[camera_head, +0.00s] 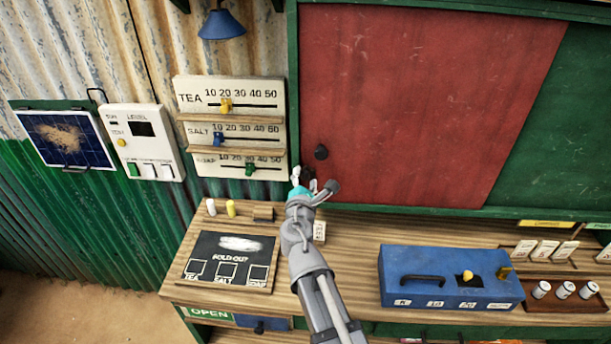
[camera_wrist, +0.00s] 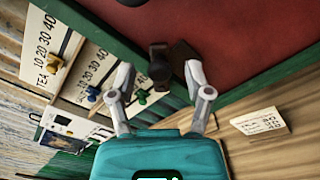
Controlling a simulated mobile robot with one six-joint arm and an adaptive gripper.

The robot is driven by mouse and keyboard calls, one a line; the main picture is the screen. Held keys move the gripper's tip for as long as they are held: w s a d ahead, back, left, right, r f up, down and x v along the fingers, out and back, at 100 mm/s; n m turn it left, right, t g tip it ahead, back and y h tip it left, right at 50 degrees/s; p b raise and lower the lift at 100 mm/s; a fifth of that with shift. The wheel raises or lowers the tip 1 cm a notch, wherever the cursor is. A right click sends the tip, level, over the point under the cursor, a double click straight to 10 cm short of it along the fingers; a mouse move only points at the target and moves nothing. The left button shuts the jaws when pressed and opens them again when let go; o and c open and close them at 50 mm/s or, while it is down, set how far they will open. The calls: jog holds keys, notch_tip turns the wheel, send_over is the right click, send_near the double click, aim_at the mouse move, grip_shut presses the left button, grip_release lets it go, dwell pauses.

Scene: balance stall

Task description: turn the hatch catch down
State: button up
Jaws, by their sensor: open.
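The red hatch panel (camera_head: 420,95) fills the upper part of the head view, inside a green frame. The hatch catch (camera_wrist: 160,68) is a dark brown piece at the panel's lower left edge. In the wrist view it lies between and just beyond my fingertips, with a dark block (camera_wrist: 184,56) beside it. In the head view the catch is mostly hidden behind my gripper (camera_head: 314,182). My gripper (camera_wrist: 158,85) is open, one finger on each side of the catch. I cannot tell whether either finger touches it.
A dark round knob (camera_head: 321,152) sits on the panel above my gripper. The price slider board (camera_head: 232,130) is close on the left. Below are the counter (camera_head: 345,255), a sold-out board (camera_head: 229,262), a small price card (camera_head: 319,231) and a blue box (camera_head: 430,270).

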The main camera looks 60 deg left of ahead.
jog(key=shift+w+a, duration=0.35)
jog(key=shift+a, duration=0.15)
grip_shut()
